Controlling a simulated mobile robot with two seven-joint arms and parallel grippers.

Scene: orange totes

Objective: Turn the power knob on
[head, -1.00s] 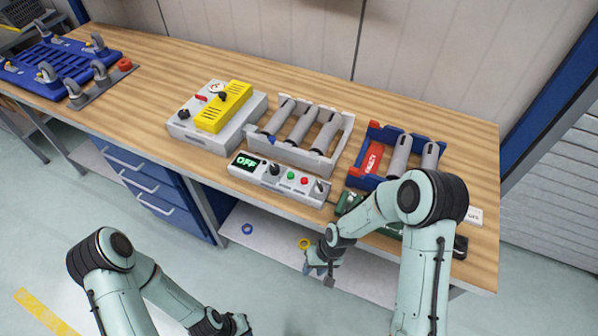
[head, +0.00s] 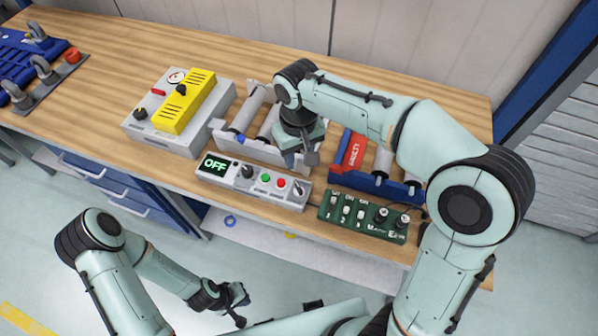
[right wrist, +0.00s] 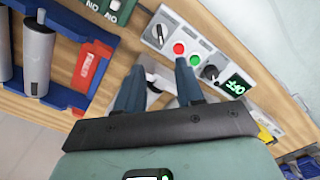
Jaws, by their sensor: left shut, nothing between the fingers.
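A grey control panel (head: 230,182) lies near the front edge of the bench, its display (head: 215,165) reading OFF in green. Beside the display is a black knob (head: 246,171), then a green button, a red button and a lever-like switch (head: 299,189). The right wrist view shows the same panel, with the knob (right wrist: 210,72) and the display (right wrist: 236,85) to the right. My right gripper (head: 305,168) is above and behind the panel's right part; its fingers (right wrist: 160,78) are apart and empty. My left gripper (head: 238,303) is shut and empty, low in front of the bench.
A grey box with a yellow block (head: 187,100) stands left of the panel. A grey rack of cylinders (head: 228,143) is behind it; a blue rack (head: 400,192) and a green switch board (head: 355,228) are to the right. Bare wood shows at the back left.

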